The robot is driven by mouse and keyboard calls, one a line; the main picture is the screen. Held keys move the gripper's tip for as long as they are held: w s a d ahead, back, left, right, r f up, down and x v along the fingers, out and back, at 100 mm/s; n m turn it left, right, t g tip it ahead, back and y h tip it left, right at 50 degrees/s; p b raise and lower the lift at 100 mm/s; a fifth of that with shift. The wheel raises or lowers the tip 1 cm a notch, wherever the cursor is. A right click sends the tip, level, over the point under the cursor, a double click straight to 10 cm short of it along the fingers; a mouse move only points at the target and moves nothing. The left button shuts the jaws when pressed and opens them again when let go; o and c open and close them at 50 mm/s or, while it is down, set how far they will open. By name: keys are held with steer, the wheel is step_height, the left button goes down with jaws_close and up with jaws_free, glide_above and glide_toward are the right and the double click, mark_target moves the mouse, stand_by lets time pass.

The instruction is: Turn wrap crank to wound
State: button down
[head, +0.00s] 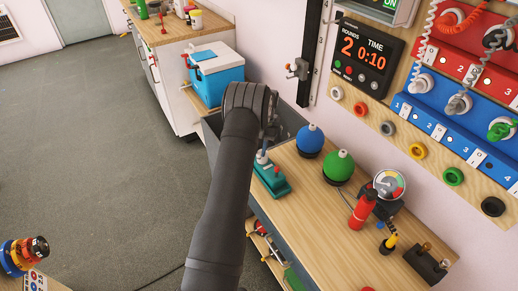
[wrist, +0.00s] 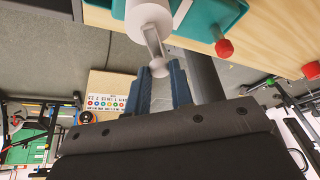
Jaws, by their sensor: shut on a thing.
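The wrap crank's teal base (head: 270,178) stands on the near wooden bench, just below my wrist in the head view. In the wrist view the teal base (wrist: 212,18) is at the top, with a white cylinder (wrist: 148,18) and a short metal crank arm (wrist: 155,44). My gripper (wrist: 160,78) has its two blue fingers at the lower end of this metal arm and is shut on the crank. The exact grip is partly hidden between the fingers. In the head view my own arm hides the fingers.
Blue (head: 310,139) and green (head: 339,166) domes, a red bottle (head: 362,210) and a gauge (head: 388,184) stand right of the crank. A blue-and-white cooler (head: 216,72) is behind my arm. A wall panel with a timer (head: 360,55) rises behind the bench.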

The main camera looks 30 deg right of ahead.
steer(key=shift+n, duration=0.4)
steer(key=c, duration=1.3)
jaws_free()
steer(key=shift+o, duration=0.2)
steer(key=shift+d+r, duration=0.1)
steer(key=v, duration=1.7)
steer(key=shift+w+r, duration=0.1)
steer(key=shift+w, duration=0.05)
